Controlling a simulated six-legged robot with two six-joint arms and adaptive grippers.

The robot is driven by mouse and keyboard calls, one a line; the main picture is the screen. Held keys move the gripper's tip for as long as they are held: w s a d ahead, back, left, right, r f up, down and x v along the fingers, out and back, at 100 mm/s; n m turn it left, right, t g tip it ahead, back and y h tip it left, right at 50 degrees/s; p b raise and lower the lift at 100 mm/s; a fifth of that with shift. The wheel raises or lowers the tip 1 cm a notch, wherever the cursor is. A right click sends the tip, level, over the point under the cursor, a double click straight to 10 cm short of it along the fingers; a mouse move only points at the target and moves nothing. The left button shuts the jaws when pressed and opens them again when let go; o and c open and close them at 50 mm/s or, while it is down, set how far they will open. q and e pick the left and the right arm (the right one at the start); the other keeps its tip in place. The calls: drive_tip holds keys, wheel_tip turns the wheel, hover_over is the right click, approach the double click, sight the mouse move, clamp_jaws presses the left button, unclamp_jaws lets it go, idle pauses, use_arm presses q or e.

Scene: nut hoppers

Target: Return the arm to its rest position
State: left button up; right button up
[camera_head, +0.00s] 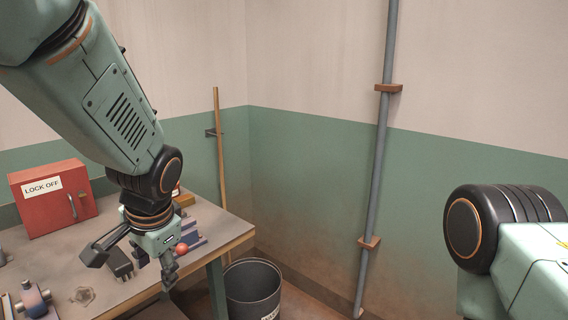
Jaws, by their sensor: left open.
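My left arm comes in from the upper left and hangs down over the workbench. My left gripper (135,262) is at its end, with its fingers spread apart and nothing visible between them. It is above the right part of the bench top, and I cannot tell how high. My right arm (505,235) shows only in part at the right edge; its gripper is outside the view.
A grey pipe (377,170) runs up the wall. The middle is open.

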use_arm(q)
wheel_tip(320, 180, down, 10)
drive_tip(key=w+d+n+t+h+b, duration=0.1)
drive_tip(key=w+n+t+h+b, duration=0.1)
drive_tip(key=n+t, duration=0.15)
drive_tip(key=s+f+n+b, duration=0.1)
drive_tip(key=s+f, duration=0.4)
drive_tip(key=f, duration=0.2)
drive_tip(key=s+f+b, duration=0.1)
drive_tip(key=s+f, duration=0.3)
drive_tip(key=f, duration=0.3)
drive_tip(key=s+f+n+g+b, duration=0.1)
drive_tip(key=s+f+g, duration=0.2)
drive_tip(key=s+f, duration=0.4)
drive_tip(key=s+a+f+n+g+b, duration=0.1)
drive_tip(key=s+f, duration=0.7)
drive_tip(key=s, duration=0.8)
drive_tip(key=shift+s+a+g+h+b, duration=0.3)
drive_tip(key=shift+g+b, duration=0.45)
drive_tip(key=shift+g, duration=0.4)
drive_tip(key=shift+d, duration=0.1)
